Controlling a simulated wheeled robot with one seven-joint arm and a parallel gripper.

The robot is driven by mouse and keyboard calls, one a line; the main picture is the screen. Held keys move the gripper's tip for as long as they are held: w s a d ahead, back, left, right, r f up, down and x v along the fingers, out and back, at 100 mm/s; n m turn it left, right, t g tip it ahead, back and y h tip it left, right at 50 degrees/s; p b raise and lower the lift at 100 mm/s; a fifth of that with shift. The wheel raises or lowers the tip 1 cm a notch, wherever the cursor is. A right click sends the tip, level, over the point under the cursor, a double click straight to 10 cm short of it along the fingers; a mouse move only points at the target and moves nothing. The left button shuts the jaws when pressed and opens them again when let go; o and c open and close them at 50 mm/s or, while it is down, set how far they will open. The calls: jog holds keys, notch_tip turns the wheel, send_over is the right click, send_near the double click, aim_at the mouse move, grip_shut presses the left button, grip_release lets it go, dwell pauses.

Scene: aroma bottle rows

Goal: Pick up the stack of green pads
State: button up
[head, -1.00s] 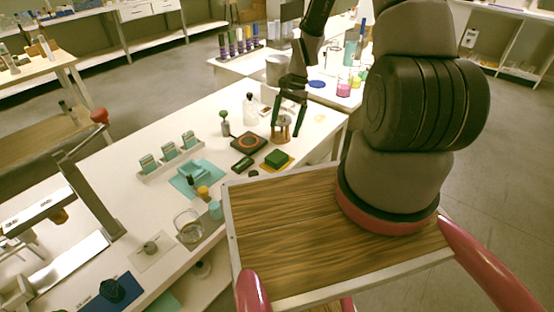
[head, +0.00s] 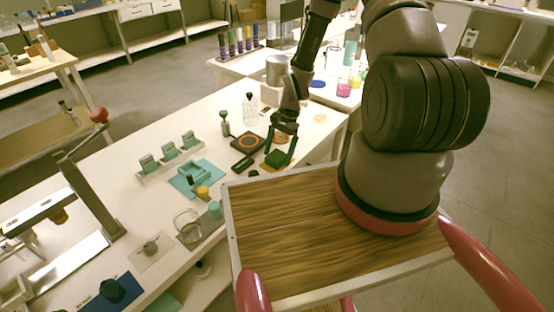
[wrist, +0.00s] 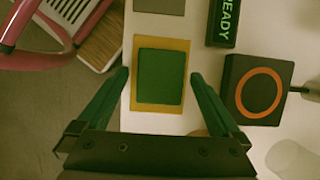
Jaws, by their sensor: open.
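The stack of green pads (wrist: 160,77) is a dark green square block on a flat yellow-orange mat (wrist: 142,45) in the wrist view. In the head view the green stack (head: 276,158) is near the table's right edge, partly behind my fingers. My gripper (wrist: 160,75) is open, with one green finger on each side of the stack in the wrist view. Neither finger clearly touches it. In the head view my gripper (head: 279,151) is low over the stack; its exact height above the mat is hard to tell.
A black device with an orange ring (wrist: 259,92) stands close right of my right finger. A dark box marked READY (wrist: 222,22) lies above it. A wooden ring-like stand (head: 281,138) is partly hidden behind my gripper. The table edge runs close on the left in the wrist view.

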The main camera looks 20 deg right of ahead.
aim_at(278, 154)
jog(key=c, duration=1.4)
notch_tip(278, 154, up, 10)
